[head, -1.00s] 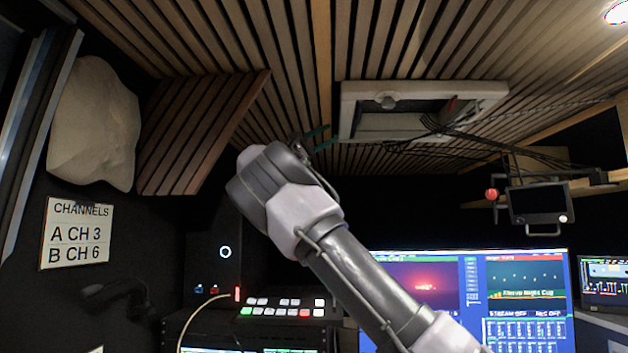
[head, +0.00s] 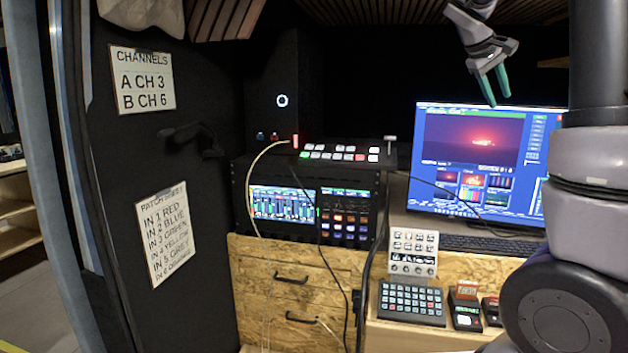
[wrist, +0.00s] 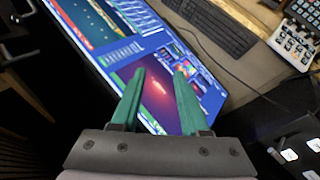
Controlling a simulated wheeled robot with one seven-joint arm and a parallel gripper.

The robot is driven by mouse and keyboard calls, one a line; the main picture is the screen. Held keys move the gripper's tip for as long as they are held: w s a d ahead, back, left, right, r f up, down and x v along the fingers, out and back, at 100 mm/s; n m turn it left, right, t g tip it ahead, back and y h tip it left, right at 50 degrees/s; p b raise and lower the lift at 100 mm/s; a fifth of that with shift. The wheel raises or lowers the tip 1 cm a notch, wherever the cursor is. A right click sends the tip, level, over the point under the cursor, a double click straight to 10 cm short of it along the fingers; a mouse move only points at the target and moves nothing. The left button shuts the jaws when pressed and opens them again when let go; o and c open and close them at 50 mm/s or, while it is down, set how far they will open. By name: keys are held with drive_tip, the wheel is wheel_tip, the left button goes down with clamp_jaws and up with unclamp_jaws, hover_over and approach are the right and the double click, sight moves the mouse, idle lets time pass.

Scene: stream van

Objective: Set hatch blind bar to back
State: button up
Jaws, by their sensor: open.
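The hatch blind bar does not show in either view now. The ceiling hatch is also out of the picture. My gripper (head: 498,98) hangs at the upper right of the head view, its green fingers pointing down in front of the upper part of the big monitor (head: 470,195). In the wrist view my gripper (wrist: 160,72) shows two green fingers apart with nothing between them. The lit monitor screen (wrist: 155,95) lies behind them in that view.
A video switcher (head: 340,150) sits on the rack at centre. A keypad (head: 410,303) and a small button panel (head: 413,252) stand on the desk. A CHANNELS sign (head: 142,78) hangs at left. Wooden ceiling slats (head: 370,12) show at the top edge.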

drive_tip(key=s+a+f+m+t+y, duration=0.2)
drive_tip(key=s+a+f+m+y, duration=0.1)
drive_tip(key=s+a, duration=0.8)
drive_tip(key=s+a+f+m+t+y, duration=0.2)
drive_tip(key=s+a+f+y, duration=0.2)
drive_tip(key=s+a, duration=0.7)
drive_tip(key=s+y, duration=0.2)
drive_tip(key=s, duration=0.1)
drive_tip(key=shift+s+f+m, duration=0.2)
drive_tip(key=shift+f+m, duration=0.05)
drive_tip(key=shift+m, duration=0.15)
idle(1.0)
